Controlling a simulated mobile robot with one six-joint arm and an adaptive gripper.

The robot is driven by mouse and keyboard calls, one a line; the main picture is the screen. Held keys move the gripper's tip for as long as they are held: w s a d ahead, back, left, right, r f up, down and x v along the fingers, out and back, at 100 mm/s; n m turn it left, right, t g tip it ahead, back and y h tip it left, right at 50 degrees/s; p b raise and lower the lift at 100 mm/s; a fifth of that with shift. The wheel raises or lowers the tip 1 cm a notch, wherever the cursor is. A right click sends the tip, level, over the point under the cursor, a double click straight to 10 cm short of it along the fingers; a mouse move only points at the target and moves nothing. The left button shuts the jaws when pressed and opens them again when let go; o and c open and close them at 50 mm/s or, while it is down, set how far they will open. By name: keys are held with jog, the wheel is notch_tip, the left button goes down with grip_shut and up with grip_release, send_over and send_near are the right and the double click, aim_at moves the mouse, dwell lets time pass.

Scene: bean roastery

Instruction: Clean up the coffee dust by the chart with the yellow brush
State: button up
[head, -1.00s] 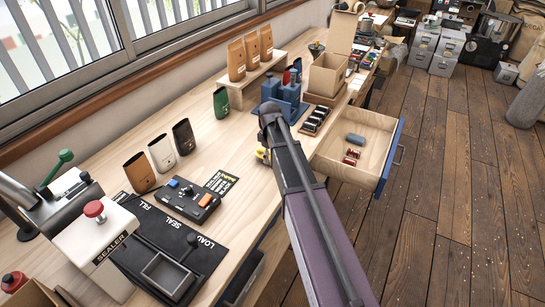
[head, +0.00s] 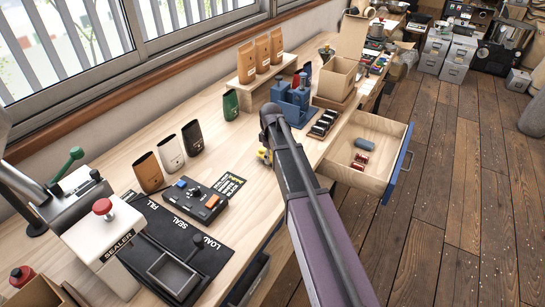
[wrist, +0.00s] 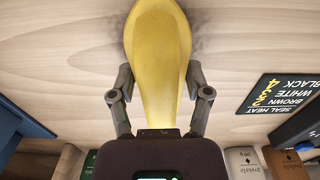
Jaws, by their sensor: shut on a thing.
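My gripper (wrist: 158,82) is shut on the yellow brush (wrist: 157,45), one finger on each side of it. A dark, faint smear of coffee dust (wrist: 202,28) shows on the wood on both sides of the brush's far part. The brush hides what lies beneath it, and I cannot tell whether it touches the table. The black chart (wrist: 283,92), headed SEAL HEAT, lies right of the gripper in the wrist view. In the head view the chart (head: 236,183) lies left of the brush (head: 264,155), and my arm hides most of the gripper. No dust is discernible there.
A control box (head: 197,199) and the sealer (head: 110,240) stand left of the chart. Several pouches (head: 170,153) stand behind. A blue rack (head: 292,105) and a tray of small dark items (head: 323,124) stand beyond my gripper. An open drawer (head: 372,177) juts out right.

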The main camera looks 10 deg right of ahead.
aim_at(264, 152)
jog(key=shift+w+a, duration=1.2)
jog(key=shift+d, duration=0.1)
jog(key=shift+w+d, duration=0.45)
jog(key=shift+w, duration=0.05)
jog(key=shift+d, duration=0.1)
jog(key=shift+s+d, duration=1.3)
jog(key=shift+s, duration=0.1)
jog(key=shift+s+d+f, duration=0.15)
jog(key=shift+s+d, duration=1.15)
jog(key=shift+d, duration=0.1)
jog(key=shift+r+p, duration=2.95)
jog(key=shift+r, duration=0.05)
